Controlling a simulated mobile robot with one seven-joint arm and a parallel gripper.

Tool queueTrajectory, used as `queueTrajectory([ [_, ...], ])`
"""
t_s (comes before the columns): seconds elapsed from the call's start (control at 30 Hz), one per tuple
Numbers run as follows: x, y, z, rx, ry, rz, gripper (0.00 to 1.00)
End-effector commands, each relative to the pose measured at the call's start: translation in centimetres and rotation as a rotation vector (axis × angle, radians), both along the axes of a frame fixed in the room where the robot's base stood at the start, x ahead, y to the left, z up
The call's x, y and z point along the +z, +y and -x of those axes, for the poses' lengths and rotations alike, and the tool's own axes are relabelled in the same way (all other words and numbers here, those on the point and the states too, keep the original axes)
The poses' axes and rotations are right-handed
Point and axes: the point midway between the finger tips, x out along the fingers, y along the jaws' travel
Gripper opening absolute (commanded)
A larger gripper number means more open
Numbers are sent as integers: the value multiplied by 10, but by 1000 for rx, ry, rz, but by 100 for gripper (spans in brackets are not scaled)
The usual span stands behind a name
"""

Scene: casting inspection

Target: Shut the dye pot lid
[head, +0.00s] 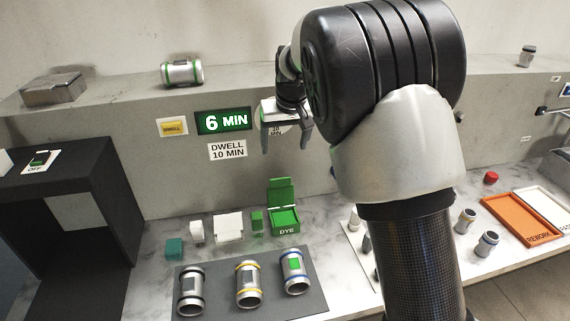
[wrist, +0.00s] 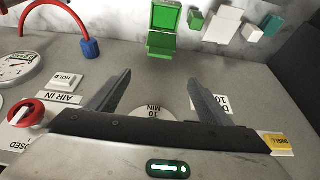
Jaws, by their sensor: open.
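The green dye pot (head: 284,221), marked DYE, stands on the marble bench close to the grey wall. Its green lid (head: 281,190) is open and stands up at the back of the pot. In the wrist view the pot (wrist: 165,17) and lid (wrist: 161,43) show at the top, beyond my fingertips. My gripper (head: 286,142) is open and empty, with its fingers pointing down. It hangs above the pot, in front of the wall, apart from the lid. In the wrist view my gripper (wrist: 158,82) shows its two fingers spread.
A small green block (head: 257,221) and white items (head: 229,227) stand left of the pot. In the wrist view a red hose (wrist: 75,18) and a red knob (wrist: 26,114) are at the left.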

Motion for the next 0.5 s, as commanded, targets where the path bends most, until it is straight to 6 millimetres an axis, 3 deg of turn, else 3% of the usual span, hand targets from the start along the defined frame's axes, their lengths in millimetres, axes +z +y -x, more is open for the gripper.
queueTrajectory([
  [0.17,-19,2,-7,0,4,2,73],
  [0.5,-87,8,-34,-2,4,3,73],
])
